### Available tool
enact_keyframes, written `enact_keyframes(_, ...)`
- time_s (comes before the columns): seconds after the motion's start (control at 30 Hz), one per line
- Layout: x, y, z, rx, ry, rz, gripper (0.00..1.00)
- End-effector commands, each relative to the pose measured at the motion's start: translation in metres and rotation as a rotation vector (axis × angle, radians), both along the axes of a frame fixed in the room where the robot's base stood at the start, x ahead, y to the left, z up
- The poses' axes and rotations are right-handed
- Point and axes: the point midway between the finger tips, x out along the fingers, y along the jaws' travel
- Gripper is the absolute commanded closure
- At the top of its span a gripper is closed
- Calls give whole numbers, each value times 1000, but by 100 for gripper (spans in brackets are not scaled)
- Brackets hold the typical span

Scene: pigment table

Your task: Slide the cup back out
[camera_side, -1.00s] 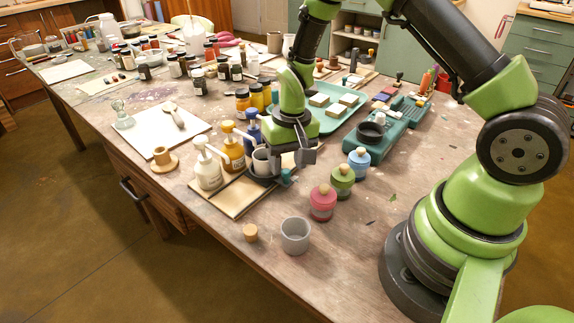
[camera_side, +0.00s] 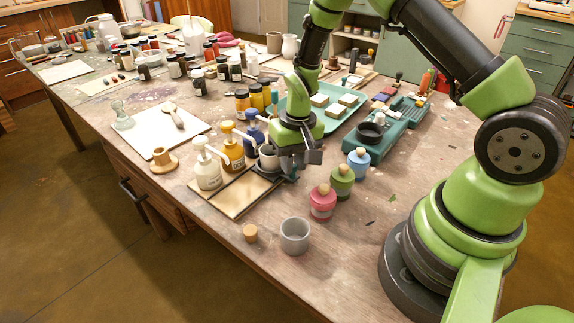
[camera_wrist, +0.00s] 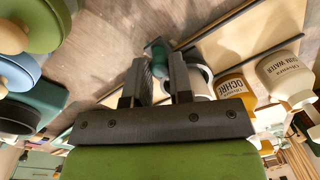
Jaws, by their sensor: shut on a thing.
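A grey cup (camera_side: 268,157) sits on a dark carriage on the wooden pump board (camera_side: 238,197), beside the pump bottles. A teal handle (camera_side: 292,178) sticks out on the carriage's right side. My gripper (camera_side: 290,172) points down there and is shut on this handle, close to the cup but seemingly not around it. In the wrist view the teal handle (camera_wrist: 159,58) shows between my gripper's fingers (camera_wrist: 160,66); the cup (camera_wrist: 197,82) is partly hidden behind the right finger. The white gum water bottle (camera_side: 208,170), the amber ochre bottle (camera_side: 232,150) and a blue pump bottle (camera_side: 252,135) stand along the board.
Pink (camera_side: 322,203), green (camera_side: 342,181) and blue (camera_side: 358,163) stoppered jars stand to the right. Another grey cup (camera_side: 295,236) and a cork (camera_side: 250,233) are near the front edge. A teal tray (camera_side: 300,118) lies behind. Bare table lies between the board and jars.

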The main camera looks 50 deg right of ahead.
Motion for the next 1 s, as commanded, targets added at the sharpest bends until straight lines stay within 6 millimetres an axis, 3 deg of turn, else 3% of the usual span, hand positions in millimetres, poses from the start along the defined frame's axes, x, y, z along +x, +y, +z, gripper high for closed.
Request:
enact_keyframes(0.2,1,-68,0,-1,-7,-13,100)
enact_keyframes(0.4,1,-109,0,-2,-8,-5,100)
enact_keyframes(0.8,1,-121,0,-7,-9,0,100)
enact_keyframes(0.83,1,-121,0,-8,-9,0,77)
enact_keyframes(0.9,1,-121,0,-6,-8,1,61)
enact_keyframes(0.93,0,-120,0,-6,-8,0,54)
enact_keyframes(1.0,0,-120,0,-5,-7,0,54)
